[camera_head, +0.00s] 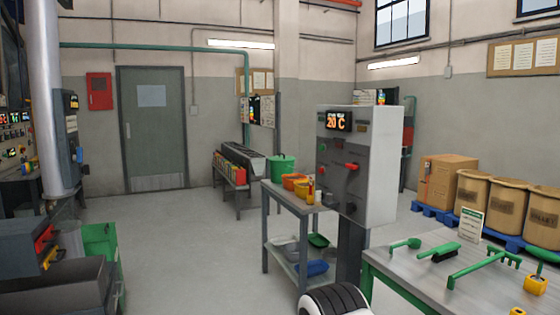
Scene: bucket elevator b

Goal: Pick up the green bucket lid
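A green bucket (282,170) stands upright at the far left end of a grey two-shelf table, left of the grey control box. Its top looks green and flat, but it is too small to tell whether that is a separate lid or the open rim. A small green item (319,240) lies on the lower shelf; its kind is unclear. Neither of my grippers is in view.
Orange tubs (295,182) sit beside the bucket. The control box (357,165) stands at the table's right. A workbench (415,275) with green tools is at lower right. A green bin (101,240) stands left. Open floor (190,250) lies between.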

